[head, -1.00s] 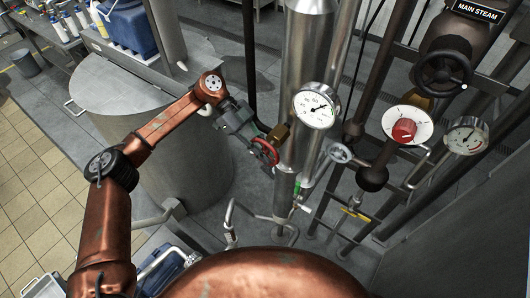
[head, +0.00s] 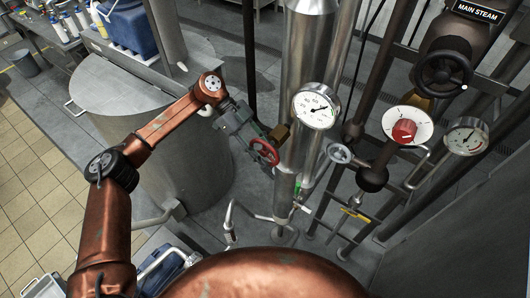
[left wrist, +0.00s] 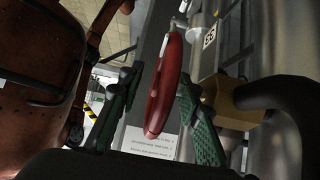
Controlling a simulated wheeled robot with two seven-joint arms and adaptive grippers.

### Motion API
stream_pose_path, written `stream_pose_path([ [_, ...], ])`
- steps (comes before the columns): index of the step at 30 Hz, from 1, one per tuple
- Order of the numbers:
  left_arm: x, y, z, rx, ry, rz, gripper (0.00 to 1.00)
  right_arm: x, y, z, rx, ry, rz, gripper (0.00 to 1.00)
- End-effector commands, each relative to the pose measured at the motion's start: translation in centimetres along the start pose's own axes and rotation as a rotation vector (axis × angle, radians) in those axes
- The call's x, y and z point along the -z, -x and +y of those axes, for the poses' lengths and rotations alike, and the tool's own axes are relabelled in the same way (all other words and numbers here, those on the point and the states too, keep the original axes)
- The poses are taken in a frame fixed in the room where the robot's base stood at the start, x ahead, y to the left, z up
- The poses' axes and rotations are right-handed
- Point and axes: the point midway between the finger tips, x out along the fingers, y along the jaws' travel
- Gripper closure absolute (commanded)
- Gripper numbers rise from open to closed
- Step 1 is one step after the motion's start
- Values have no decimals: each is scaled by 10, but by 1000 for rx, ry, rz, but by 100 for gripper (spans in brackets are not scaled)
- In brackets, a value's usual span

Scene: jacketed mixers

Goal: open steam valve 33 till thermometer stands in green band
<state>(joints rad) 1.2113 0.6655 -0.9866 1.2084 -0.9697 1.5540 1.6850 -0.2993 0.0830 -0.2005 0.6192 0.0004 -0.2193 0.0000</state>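The red handwheel (head: 266,152) sits on a brass valve body (head: 279,134) beside the steel pipe in the head view. In the left wrist view the red wheel (left wrist: 165,85) is nearly edge-on, and a small white number tag (left wrist: 210,36) hangs beyond it, rotated and hard to read. My left gripper (head: 245,132) is at the wheel. Its two green fingers (left wrist: 160,115) stand apart on either side of the rim, with a visible gap on the left side. The white round thermometer (head: 316,108) faces me; its needle points to the upper right, and its green band is too small to judge. My right gripper is not in view.
Further right are a red knob on a white dial (head: 404,130), another gauge (head: 466,136) and the dark main steam wheel (head: 444,71). A large steel vessel (head: 150,130) stands left, behind my arm.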

Motion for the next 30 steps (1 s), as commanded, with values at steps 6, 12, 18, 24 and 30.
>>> stream_pose_path([
  [6,0,24,-1,3,1,-1,68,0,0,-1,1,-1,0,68],
  [12,0,66,-1,4,1,-2,68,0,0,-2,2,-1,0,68],
  [18,0,102,-1,4,1,-1,68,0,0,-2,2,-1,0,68],
  [24,0,118,-1,1,0,-1,68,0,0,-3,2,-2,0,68],
  [30,0,120,0,1,0,0,68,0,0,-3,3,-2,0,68],
])
